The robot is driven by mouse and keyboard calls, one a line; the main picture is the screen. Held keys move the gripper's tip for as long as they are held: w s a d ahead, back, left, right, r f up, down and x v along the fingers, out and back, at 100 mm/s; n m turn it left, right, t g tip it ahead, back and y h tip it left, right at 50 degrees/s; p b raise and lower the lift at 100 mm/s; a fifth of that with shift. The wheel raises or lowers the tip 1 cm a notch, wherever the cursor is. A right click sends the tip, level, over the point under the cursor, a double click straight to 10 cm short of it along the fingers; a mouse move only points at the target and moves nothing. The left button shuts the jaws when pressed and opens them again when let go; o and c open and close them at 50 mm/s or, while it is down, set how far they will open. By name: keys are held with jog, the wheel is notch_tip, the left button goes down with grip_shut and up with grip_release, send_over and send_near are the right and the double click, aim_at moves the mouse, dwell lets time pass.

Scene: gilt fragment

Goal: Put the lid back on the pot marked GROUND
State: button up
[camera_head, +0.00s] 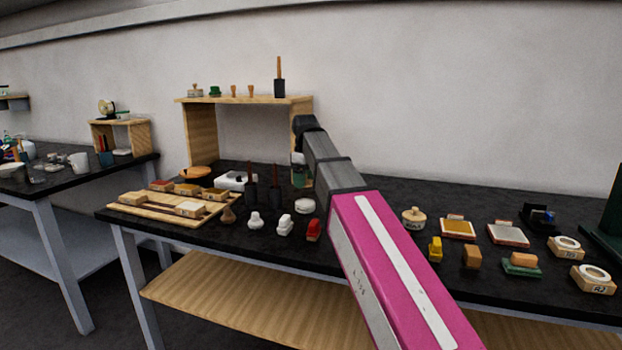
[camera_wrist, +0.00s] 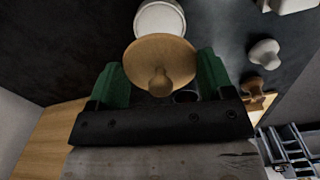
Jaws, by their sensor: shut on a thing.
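My gripper (camera_wrist: 160,62) is shut on a round wooden lid (camera_wrist: 178,48) with a knob, its green fingers at opposite sides of the rim. A white round thing (camera_wrist: 163,17) shows just past the lid, partly covered by it; I cannot tell whether they touch. In the head view my gripper (camera_head: 299,172) is mostly behind my arm, in front of the wooden shelf, and the lid cannot be made out there. A small pot with a knobbed lid (camera_head: 413,218) stands right of my arm. I cannot read the mark GROUND on any pot.
A white round piece (camera_head: 305,206), dark holders (camera_head: 274,198) and a red stamp (camera_head: 314,230) stand near my gripper. The wooden shelf (camera_head: 205,136) rises behind. A wooden board (camera_head: 150,213) with blocks lies left. Pads and ring blocks (camera_head: 593,279) stand right.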

aim_at(306, 203)
jog(key=shift+d+f, duration=0.15)
jog(key=shift+f, duration=3)
jog(key=shift+f, duration=0.15)
jog(key=o, duration=0.9)
jog(key=shift+r, duration=3.5)
